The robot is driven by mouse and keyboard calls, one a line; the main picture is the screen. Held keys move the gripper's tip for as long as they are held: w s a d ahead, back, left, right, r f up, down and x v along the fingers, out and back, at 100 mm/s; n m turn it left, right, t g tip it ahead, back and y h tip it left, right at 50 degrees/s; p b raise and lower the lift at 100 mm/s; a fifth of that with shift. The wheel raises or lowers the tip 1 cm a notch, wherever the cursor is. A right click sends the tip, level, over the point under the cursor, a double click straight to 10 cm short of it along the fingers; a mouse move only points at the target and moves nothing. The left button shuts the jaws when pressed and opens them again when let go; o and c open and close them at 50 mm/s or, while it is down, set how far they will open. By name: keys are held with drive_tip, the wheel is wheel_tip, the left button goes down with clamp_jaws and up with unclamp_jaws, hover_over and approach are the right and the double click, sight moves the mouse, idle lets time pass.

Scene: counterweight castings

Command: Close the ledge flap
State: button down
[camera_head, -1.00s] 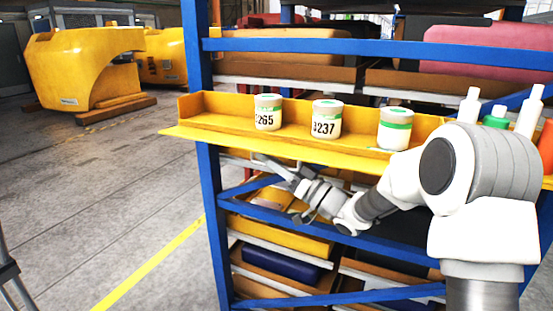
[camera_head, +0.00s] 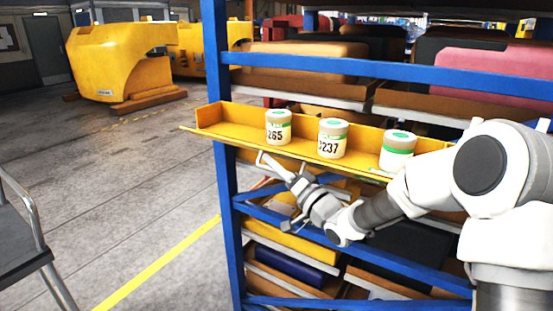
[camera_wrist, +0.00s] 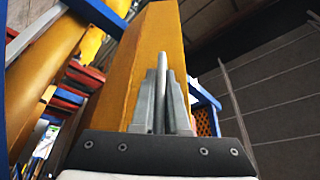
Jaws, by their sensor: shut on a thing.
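The yellow ledge (camera_head: 240,118) runs along the front of a blue rack. Its flap (camera_head: 222,140) shows as a thin yellow strip along the front edge, nearly edge-on and sticking outward at the left end. My gripper (camera_head: 266,160) is at the flap's underside, left of its middle. In the wrist view my gripper (camera_wrist: 161,100) has its fingers close together against a yellow-orange panel (camera_wrist: 150,45), which looks like the flap. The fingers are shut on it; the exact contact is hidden.
Three labelled jars stand on the ledge: a left jar (camera_head: 278,127), a middle jar (camera_head: 332,139) and a right jar (camera_head: 397,151). A blue upright (camera_head: 226,200) stands left of my gripper. Blue braces and loaded shelves lie below. Open floor (camera_head: 130,200) is to the left.

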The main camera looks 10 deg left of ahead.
sight(280, 155)
drive_tip(key=r+m+h+p, duration=0.1)
drive_tip(key=m+p, duration=0.1)
drive_tip(key=p, duration=0.1)
drive_tip(key=r+m+h+p, duration=0.1)
drive_tip(key=r+m+p, duration=0.1)
drive_tip(key=m+p, duration=0.1)
drive_tip(key=shift+w+d+r, duration=0.1)
drive_tip(key=shift+w+d, duration=0.05)
drive_tip(key=shift+w, duration=0.25)
drive_tip(key=m+p, duration=0.1)
drive_tip(key=p, duration=0.1)
drive_tip(key=w+r+m+h+p, duration=0.1)
drive_tip(key=m+p, duration=0.1)
drive_tip(key=p, duration=0.1)
drive_tip(key=shift+d+m+p, duration=0.2)
drive_tip(key=shift+m+p, duration=0.1)
drive_tip(key=shift+w+d+r+m+g+h+p, duration=0.15)
drive_tip(key=shift+m+g+p, duration=0.15)
drive_tip(key=shift+p, duration=0.3)
drive_tip(key=shift+w+a+m+g+h+p, duration=0.1)
drive_tip(key=shift+w+m+g+h+p, duration=0.1)
drive_tip(key=shift+m+p, duration=0.3)
drive_tip(key=shift+w+d+m+p, duration=0.1)
drive_tip(key=shift+m+p, duration=0.2)
drive_tip(key=shift+p, duration=0.25)
drive_tip(key=c, duration=1.2)
unclamp_jaws()
